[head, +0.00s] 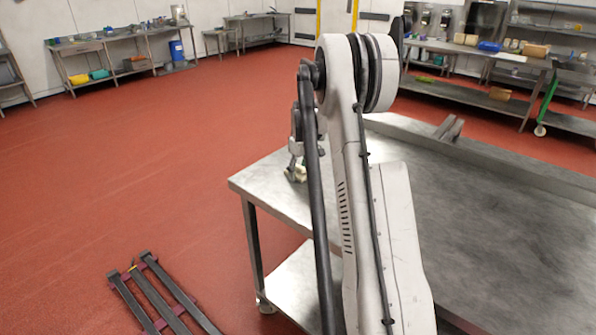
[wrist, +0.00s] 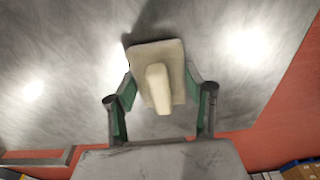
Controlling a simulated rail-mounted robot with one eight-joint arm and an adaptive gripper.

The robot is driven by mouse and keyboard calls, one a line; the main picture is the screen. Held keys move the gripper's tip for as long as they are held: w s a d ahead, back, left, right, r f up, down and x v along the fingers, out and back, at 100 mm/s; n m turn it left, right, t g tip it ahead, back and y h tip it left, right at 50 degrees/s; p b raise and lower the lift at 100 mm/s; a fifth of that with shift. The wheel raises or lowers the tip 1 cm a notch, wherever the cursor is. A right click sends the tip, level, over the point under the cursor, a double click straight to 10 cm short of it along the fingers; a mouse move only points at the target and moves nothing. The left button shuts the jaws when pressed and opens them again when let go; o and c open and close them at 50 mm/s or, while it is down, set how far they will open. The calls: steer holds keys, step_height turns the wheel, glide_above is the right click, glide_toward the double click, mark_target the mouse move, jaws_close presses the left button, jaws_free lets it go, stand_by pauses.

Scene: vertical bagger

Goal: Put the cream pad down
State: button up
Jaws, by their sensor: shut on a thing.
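The cream pad (wrist: 172,55) has a flat block with a raised handle-like bar on it. It shows in the middle of the wrist view. My gripper (wrist: 162,88) is shut on it, with green-lined fingers on its left and right sides. A dark shadow lies on the steel table (wrist: 60,85) just beyond the pad; I cannot tell whether the pad touches the top. In the head view my gripper (head: 296,170) is small and partly hidden by my arm, over the left corner of the table (head: 262,187), with a pale bit of the pad showing.
The steel table top is bare around the pad and runs far to the right, with a raised ledge (head: 490,155) at the back. The table's edge is close to my gripper. A dark rack (head: 160,295) lies on the red floor. Benches with goods line the walls.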

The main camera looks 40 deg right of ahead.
steer(key=shift+f, duration=0.1)
steer(key=shift+f+b, duration=0.2)
steer(key=shift+b, duration=0.15)
steer(key=o, duration=1.2)
steer(key=shift+r, duration=0.1)
